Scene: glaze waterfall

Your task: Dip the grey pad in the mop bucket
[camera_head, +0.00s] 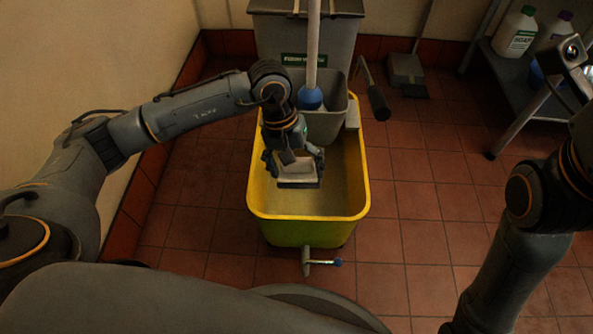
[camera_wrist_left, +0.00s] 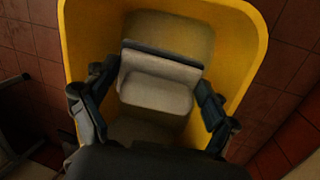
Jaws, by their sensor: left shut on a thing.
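The yellow mop bucket (camera_head: 260,207) stands on the tiled floor, with liquid in its open front part. My left gripper (camera_head: 292,172) points down over the bucket and is shut on the grey pad (camera_head: 298,184). The pad is a pale block with a dark edge, inside the bucket's outline. In the left wrist view the pad (camera_wrist_left: 155,88) lies between the two fingers of the left gripper (camera_wrist_left: 155,100), with the bucket's yellow wall (camera_wrist_left: 82,45) around it. I cannot tell whether the pad touches the liquid. My right gripper is not clearly visible; only parts of my right arm show.
A grey wringer (camera_head: 335,105) holding a mop with a blue collar (camera_head: 311,98) sits at the bucket's back. A grey bin (camera_head: 300,40) stands behind. A dustpan (camera_head: 406,68) and a shelf with bottles (camera_head: 515,32) are at the right. Floor right of the bucket is clear.

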